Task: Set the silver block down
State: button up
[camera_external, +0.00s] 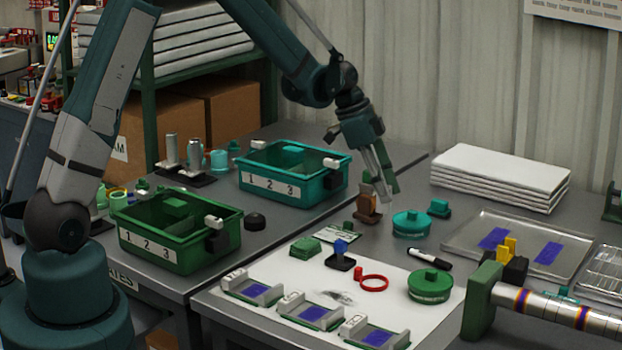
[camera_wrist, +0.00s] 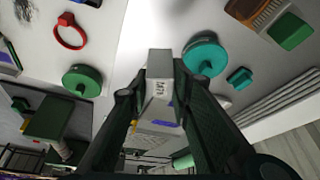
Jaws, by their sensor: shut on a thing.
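The silver block (camera_wrist: 160,82) with dark lettering is between the two dark fingers of my gripper (camera_wrist: 158,98) in the wrist view. My gripper is shut on it. In the external view my gripper (camera_external: 382,178) points down at the back of the bench, close above and behind a brown wooden block (camera_external: 368,207). The silver block is hard to make out there, and I cannot tell how far its underside is from any surface.
A teal round lidded piece (camera_external: 411,223) stands close to the right of the wooden block. A white mat (camera_external: 250,300) carries several blue-marked fixtures, a red ring (camera_external: 372,283) and a green round piece (camera_external: 430,286). White boards (camera_external: 500,177) and a metal tray (camera_external: 520,245) are at the right.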

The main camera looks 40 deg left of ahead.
aim_at(384, 212)
jog(key=shift+f+b, duration=0.7)
jog(key=shift+f, duration=2.45)
jog(key=shift+f+b, duration=0.45)
jog(key=shift+f, duration=1.4)
jog(key=shift+f, duration=0.15)
jog(key=o, duration=1)
jog(key=p+v, duration=0.2)
jog(key=v, duration=1)
jog(key=shift+s, duration=0.1)
